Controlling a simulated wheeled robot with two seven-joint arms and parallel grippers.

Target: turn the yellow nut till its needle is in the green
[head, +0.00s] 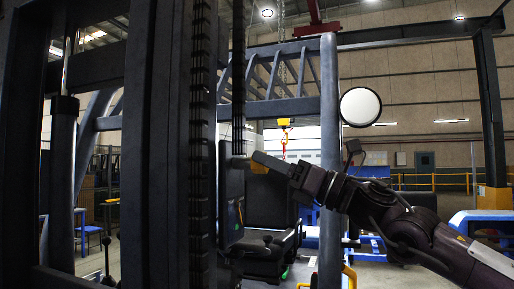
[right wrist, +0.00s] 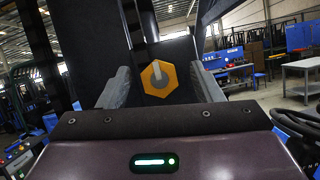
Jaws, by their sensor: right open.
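The yellow nut (right wrist: 155,90) is a hexagon with a pale grey stud in its middle, on a dark upright panel. It shows ahead of my right gripper (right wrist: 160,72) in the right wrist view. The two grey fingers are open, one on each side of the nut, with a visible gap on both sides. In the head view my right gripper (head: 264,162) reaches in from the right, and a bit of the nut (head: 258,169) shows below its finger. The needle and its green zone cannot be made out. My left gripper is not in view.
Dark mast columns (head: 170,140) and a chain (head: 200,150) stand left of the nut. A black seat (head: 268,245) is below my right arm. A round mirror (head: 360,107) on a grey post is at the right. Tables (right wrist: 300,75) stand farther off.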

